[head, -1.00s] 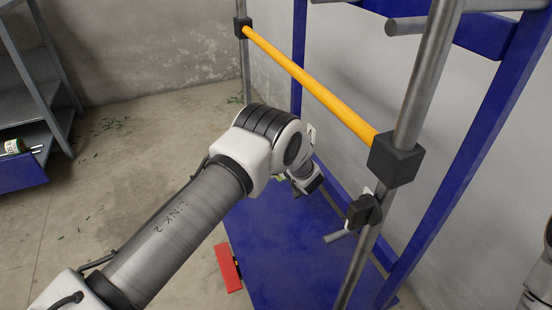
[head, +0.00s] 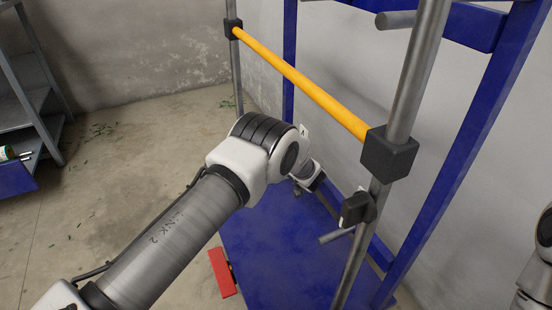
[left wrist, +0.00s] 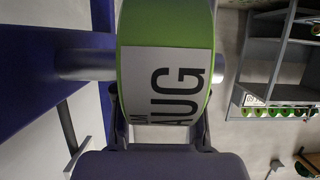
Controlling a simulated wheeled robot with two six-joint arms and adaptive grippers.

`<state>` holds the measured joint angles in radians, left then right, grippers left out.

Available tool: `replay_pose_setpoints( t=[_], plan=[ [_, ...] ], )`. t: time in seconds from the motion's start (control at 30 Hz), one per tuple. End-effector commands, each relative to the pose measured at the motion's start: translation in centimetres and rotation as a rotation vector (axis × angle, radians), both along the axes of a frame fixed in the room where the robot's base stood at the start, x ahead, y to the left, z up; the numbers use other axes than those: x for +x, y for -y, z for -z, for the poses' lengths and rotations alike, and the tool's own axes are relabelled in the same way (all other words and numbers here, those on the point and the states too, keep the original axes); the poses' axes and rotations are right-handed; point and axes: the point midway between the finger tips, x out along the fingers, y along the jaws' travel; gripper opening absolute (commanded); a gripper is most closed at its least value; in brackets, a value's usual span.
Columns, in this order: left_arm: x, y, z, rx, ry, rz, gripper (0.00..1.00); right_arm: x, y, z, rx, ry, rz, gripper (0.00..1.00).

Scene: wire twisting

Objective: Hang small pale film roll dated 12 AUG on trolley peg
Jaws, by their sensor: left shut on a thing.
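My left gripper (left wrist: 161,136) is shut on the roll, with a dark finger on either side. A grey peg (left wrist: 85,63) runs from a blue post to the roll, and a grey piece shows at its right side. I cannot tell whether the roll is around the peg or in front of it. My right gripper is not in view.
The blue trolley (head: 265,245) has an upright grey pole with a yellow bar (head: 300,82), a lower peg (head: 336,236) and an upper peg (head: 395,20). A red block (head: 222,272) is at its left edge. Grey shelving (head: 30,105) stands at far left, with open floor between.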

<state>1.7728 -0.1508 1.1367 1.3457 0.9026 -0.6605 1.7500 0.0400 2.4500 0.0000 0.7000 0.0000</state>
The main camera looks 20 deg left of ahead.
Motion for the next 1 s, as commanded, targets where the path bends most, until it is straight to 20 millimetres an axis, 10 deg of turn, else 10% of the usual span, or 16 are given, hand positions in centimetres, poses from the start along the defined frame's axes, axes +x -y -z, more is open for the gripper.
replay_pose_setpoints(
  t=[0.3, 0.33, 0.4, 1.0],
  plan=[
    [0.6, 0.6, 0.1, 0.000, 0.000, 0.001, 0.04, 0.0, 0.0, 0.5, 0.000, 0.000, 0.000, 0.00],
    [0.6, 0.5, 0.0, -0.001, 0.000, 0.001, 0.51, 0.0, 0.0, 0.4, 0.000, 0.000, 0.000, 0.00],
    [0.5, 0.5, 0.0, -0.001, 0.000, 0.001, 0.69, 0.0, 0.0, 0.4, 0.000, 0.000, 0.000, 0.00],
    [-2.5, 4.1, -2.0, 0.002, -0.001, 0.004, 0.69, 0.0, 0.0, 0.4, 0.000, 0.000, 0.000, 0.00]
  ],
)
